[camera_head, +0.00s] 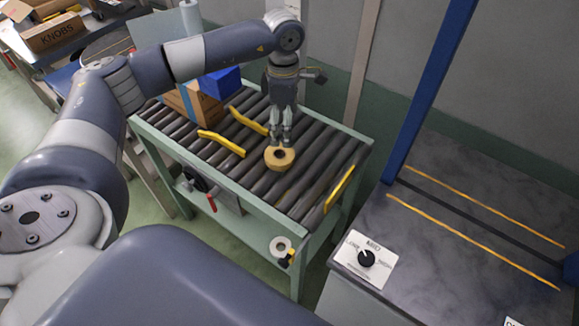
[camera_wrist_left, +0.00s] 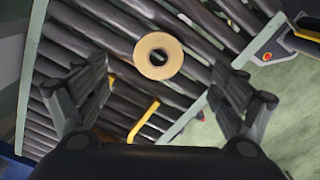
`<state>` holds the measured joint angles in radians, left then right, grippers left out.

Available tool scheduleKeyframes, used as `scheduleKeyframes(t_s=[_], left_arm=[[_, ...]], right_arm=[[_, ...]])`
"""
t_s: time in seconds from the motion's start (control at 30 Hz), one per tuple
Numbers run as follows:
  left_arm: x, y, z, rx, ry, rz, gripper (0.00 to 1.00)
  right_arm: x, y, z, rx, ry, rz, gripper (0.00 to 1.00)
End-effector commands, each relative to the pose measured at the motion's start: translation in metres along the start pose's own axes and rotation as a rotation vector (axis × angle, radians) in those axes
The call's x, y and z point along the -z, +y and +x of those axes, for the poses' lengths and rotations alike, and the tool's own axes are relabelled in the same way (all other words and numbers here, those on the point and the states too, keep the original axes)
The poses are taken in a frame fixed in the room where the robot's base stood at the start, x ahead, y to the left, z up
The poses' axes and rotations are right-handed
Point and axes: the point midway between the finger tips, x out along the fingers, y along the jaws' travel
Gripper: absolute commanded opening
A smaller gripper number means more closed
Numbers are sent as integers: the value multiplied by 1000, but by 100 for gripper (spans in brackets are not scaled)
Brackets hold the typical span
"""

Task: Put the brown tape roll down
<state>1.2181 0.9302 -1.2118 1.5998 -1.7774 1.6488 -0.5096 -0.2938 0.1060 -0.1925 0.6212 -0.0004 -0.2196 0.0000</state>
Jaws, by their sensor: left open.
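The brown tape roll (camera_head: 280,164) lies flat on the conveyor rollers, its ring facing up. In the left wrist view the tape roll (camera_wrist_left: 147,56) shows whole, with dark rollers seen through its hole. My left gripper (camera_head: 281,142) hangs down over the conveyor, just behind and above the roll in the head view. In the left wrist view the fingers of the left gripper (camera_wrist_left: 165,90) are spread wide with nothing between them, and the roll lies beyond them, clear of both. My right gripper is in neither view.
The roller conveyor (camera_head: 252,198) carries yellow guide rails (camera_head: 222,143), a cardboard box (camera_head: 196,104) and a blue box (camera_head: 220,82) at its far left. Rollers right of the roll are clear.

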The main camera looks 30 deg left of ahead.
Motion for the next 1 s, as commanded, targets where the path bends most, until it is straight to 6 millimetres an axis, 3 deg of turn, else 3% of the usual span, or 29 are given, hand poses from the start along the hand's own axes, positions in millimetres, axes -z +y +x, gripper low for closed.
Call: scheduleKeyframes(t_s=[0.2,0.33,0.57,0.8,1.0], left_arm=[[2,0,27,4,1,-10,88],[2,0,46,2,-1,-9,88],[4,0,63,3,1,-9,88],[6,1,98,2,-1,-8,88],[7,1,108,0,-1,-8,88]], right_arm=[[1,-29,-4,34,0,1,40],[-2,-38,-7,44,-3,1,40],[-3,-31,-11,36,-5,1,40],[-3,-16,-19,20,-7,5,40],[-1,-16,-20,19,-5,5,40]])
